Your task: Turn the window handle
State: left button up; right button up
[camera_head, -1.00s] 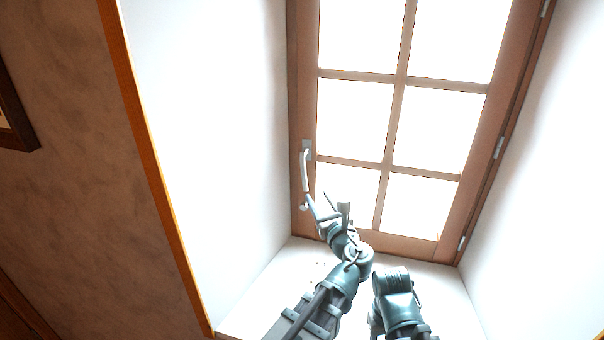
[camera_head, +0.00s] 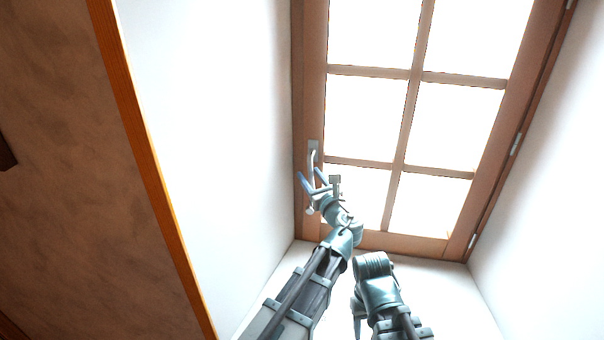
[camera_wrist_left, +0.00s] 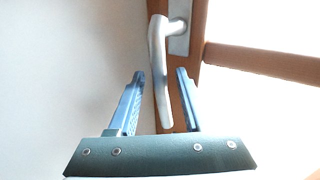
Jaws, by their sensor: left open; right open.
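The silver window handle (camera_head: 313,158) hangs down from its plate on the left side of the brown window frame (camera_head: 300,100). In the left wrist view the handle (camera_wrist_left: 158,75) points down, and its lower part shows between my two blue fingers. My left gripper (camera_head: 311,178) is open at the lower part of the handle; in the wrist view the fingers (camera_wrist_left: 160,75) stand on either side of it, with no clear contact. My right gripper (camera_head: 358,312) is low in the head view, away from the handle, and partly hidden by its own wrist.
The window has several bright panes (camera_head: 365,115) and hinges (camera_head: 516,143) on its right side. White reveal walls (camera_head: 215,120) stand on both sides, with a white sill (camera_head: 450,290) below. An orange wooden edge (camera_head: 150,170) borders the left wall.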

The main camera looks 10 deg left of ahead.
pick_arm(q)
jog(key=shift+c, duration=0.2)
grip_shut()
dwell(1.3)
